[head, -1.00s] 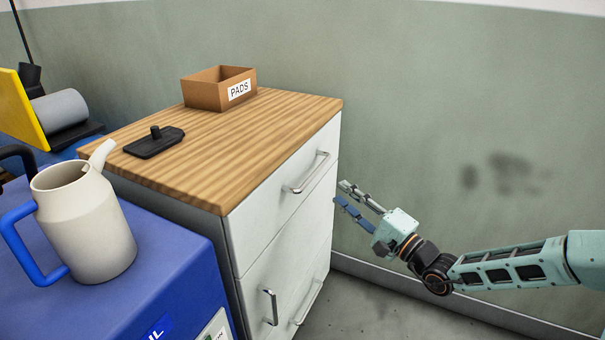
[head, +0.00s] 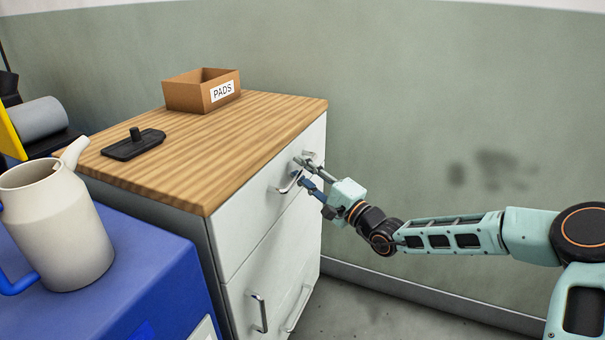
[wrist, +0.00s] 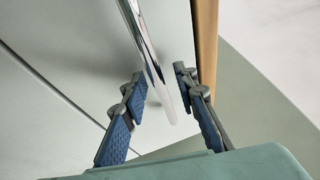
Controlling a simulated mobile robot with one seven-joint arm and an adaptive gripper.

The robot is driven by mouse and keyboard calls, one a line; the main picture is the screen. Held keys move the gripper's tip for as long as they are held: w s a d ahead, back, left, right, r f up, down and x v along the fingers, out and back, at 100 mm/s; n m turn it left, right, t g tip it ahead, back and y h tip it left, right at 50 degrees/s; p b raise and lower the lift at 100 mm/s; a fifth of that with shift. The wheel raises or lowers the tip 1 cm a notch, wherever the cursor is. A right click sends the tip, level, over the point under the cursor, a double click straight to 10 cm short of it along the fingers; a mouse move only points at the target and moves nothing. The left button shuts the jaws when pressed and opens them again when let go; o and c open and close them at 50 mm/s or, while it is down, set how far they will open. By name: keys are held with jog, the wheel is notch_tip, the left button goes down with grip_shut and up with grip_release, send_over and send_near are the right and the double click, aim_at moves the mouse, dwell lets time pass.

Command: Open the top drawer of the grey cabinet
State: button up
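The grey cabinet (head: 213,260) has a wooden top and pale drawer fronts. Its top drawer (head: 245,222) is closed, with a silver bar handle (head: 285,186). My gripper (head: 303,171) is at the right part of that handle. In the wrist view the handle (wrist: 150,60) runs down between the two blue-padded fingers of my gripper (wrist: 162,88). The fingers are open, one on each side of the bar, with gaps visible. In the head view the gripper hides part of the handle.
A PADS box (head: 190,98) and a black holder (head: 133,147) sit on the cabinet top. A cream jug (head: 62,225) stands on a blue surface (head: 150,270) at left. The green wall (head: 430,90) is close behind. Grey floor (head: 350,300) is clear in front.

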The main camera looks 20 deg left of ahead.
grip_shut()
dwell(0.3)
jog(key=s+d+p, duration=0.2)
jog(key=d+p, duration=0.3)
jog(key=d, duration=2.7)
jog(key=shift+s+d+p, duration=0.3)
jog(key=shift+d, duration=0.05)
grip_release()
jog(key=v, duration=1.2)
